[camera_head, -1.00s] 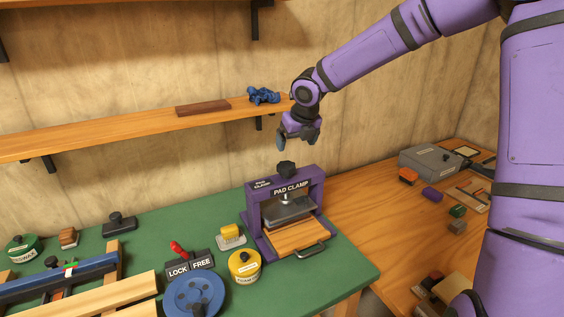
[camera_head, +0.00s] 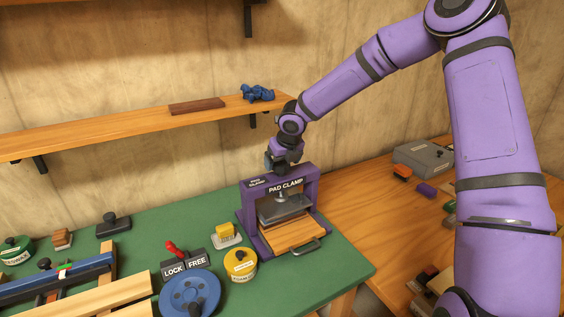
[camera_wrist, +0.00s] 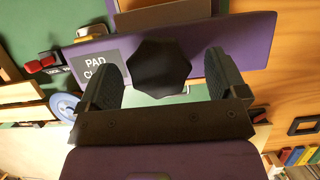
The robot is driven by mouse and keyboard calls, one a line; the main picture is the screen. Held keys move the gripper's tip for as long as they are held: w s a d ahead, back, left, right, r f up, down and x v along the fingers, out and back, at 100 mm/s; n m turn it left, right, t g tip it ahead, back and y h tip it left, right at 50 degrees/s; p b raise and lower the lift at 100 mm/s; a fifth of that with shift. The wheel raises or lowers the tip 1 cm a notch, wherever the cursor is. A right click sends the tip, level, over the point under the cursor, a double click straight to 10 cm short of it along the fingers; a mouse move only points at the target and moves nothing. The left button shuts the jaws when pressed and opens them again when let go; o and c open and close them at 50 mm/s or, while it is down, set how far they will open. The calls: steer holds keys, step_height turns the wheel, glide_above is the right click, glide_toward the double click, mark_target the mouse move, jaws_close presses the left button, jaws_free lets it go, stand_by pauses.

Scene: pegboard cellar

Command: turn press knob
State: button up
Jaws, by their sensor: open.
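The press is a purple frame (camera_head: 312,190) labelled PAD CLAMP, standing at the right end of the green bench top. Its black faceted knob (camera_wrist: 159,68) shows between my fingers in the wrist view, with a finger on each side and what looks like a gap to each. My gripper (camera_head: 283,163) is open at the top of the press, pointing down. In the head view the gripper hides the knob. A grey plate (camera_head: 285,208) hangs inside the frame above a wooden board with a handle (camera_head: 300,245).
A red-handled LOCK/FREE switch (camera_head: 184,259), a blue wheel (camera_head: 189,295), a yellow tin (camera_head: 240,263) and a yellow-topped brush (camera_head: 227,233) stand left of the press. A wooden shelf (camera_head: 130,122) runs along the wall behind. A grey case (camera_head: 422,158) sits on the right-hand table.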

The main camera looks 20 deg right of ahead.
steer(key=shift+f, duration=0.1)
steer(key=c, duration=0.9)
steer(key=shift+c, duration=0.2)
steer(key=shift+a+m, duration=0.1)
steer(key=shift+m, duration=0.2)
